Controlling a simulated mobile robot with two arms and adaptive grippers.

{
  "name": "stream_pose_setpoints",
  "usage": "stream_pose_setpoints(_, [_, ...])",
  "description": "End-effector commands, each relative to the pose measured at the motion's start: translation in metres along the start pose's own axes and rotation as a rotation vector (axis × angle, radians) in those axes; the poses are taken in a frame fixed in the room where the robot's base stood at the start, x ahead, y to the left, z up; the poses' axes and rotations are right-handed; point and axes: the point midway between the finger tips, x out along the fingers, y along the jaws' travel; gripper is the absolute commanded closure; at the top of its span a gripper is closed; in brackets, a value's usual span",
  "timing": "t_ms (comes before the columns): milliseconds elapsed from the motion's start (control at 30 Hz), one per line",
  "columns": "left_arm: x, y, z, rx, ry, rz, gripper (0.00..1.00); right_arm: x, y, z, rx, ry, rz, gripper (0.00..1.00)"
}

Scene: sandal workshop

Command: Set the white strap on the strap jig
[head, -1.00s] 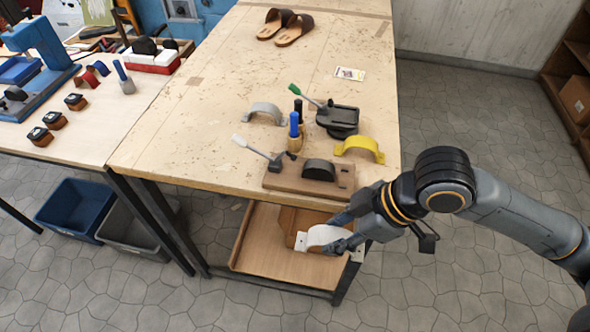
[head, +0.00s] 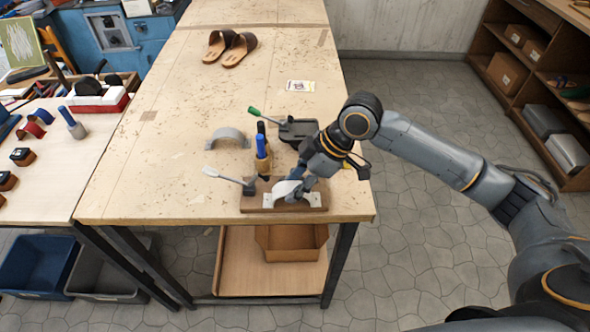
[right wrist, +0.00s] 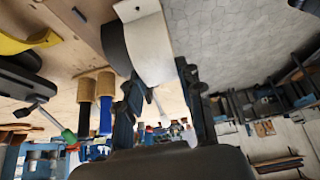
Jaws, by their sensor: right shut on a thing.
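The white strap (head: 287,188) is an arched band with flat end tabs. My right gripper (head: 297,186) is shut on it, and the strap also shows between the fingers in the right wrist view (right wrist: 152,48). The strap jig is a wooden board (head: 252,206) at the table's front edge, with a white-handled lever (head: 228,180) at its left. The strap is at the jig's black rounded form (right wrist: 116,48), close beside or over it; I cannot tell whether it is seated. The gripper hides much of the form in the head view. My left gripper is out of view.
A green-handled black clamp (head: 298,130), a grey strap (head: 228,136) and a partly hidden yellow strap (right wrist: 28,42) lie nearby. Sandals (head: 238,50) lie far back. A brown bin (head: 290,243) sits below.

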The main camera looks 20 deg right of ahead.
Motion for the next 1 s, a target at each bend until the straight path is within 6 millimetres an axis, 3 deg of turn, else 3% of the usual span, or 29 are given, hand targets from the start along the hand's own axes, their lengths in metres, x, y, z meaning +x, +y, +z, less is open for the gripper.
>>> stream_pose_setpoints(300, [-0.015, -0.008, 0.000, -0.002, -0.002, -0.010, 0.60, -0.001, 0.043, -0.001, 0.004, 0.000, -0.002, 0.84])
stream_pose_setpoints(433, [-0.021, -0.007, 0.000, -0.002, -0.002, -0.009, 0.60, 0.012, 0.040, 0.007, 0.002, -0.002, -0.002, 0.84])
stream_pose_setpoints(767, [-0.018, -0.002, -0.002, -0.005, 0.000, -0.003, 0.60, 0.016, 0.040, 0.009, 0.000, -0.001, -0.001, 0.84])
stream_pose_setpoints(800, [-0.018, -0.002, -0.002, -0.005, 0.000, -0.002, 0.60, 0.016, 0.040, 0.010, 0.000, -0.001, -0.001, 0.61])
stream_pose_setpoints(900, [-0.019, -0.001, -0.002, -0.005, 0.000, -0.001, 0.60, 0.016, 0.040, 0.009, 0.000, -0.001, -0.001, 0.41])
stream_pose_setpoints(1000, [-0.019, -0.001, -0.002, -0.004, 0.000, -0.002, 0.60, 0.016, 0.040, 0.009, 0.000, -0.001, -0.001, 0.41])
